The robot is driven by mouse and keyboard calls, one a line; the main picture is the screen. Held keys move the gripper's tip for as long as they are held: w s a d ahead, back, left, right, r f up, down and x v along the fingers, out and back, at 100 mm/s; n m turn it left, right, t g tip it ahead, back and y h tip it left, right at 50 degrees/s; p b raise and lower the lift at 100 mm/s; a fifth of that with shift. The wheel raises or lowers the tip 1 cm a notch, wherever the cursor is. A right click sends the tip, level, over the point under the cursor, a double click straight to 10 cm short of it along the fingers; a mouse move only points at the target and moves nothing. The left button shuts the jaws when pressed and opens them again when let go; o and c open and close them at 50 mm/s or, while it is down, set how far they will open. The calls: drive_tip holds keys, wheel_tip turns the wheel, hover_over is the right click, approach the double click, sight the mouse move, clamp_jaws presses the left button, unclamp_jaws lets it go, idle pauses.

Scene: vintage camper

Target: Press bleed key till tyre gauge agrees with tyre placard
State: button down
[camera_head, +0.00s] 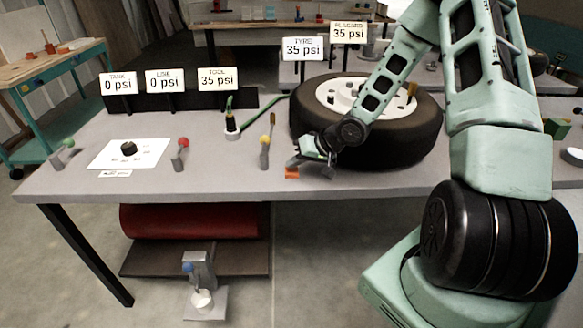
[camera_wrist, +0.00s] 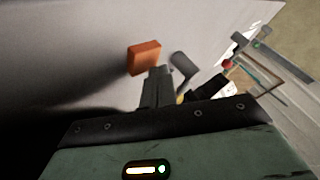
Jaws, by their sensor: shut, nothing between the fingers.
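The orange bleed key (camera_head: 292,172) lies near the front of the grey table, left of the tyre (camera_head: 400,150); it also shows in the wrist view (camera_wrist: 144,57). My gripper (camera_head: 318,156) is shut and empty, low over the table just right of the key. In the wrist view its fingertips (camera_wrist: 160,75) appear close to the key; I cannot tell whether they touch it. The tyre gauge sign (camera_head: 303,49) reads 35 psi. The tyre placard (camera_head: 348,32) also reads 35 psi.
Signs for tank (camera_head: 118,83) and line (camera_head: 165,81) read 0 psi; the tool sign (camera_head: 217,79) reads 35 psi. A yellow-knobbed lever (camera_head: 265,150) and a red-knobbed lever (camera_head: 180,152) stand left of the key. A green hose (camera_head: 268,103) runs to the tyre. A red tank (camera_head: 195,221) is below.

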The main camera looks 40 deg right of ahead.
sight(295, 172)
drive_tip(key=shift+r, duration=0.4)
wheel_tip(295, 172, up, 5)
drive_tip(key=p, duration=0.6)
drive_tip(key=shift+f, duration=0.15)
idle(1.2)
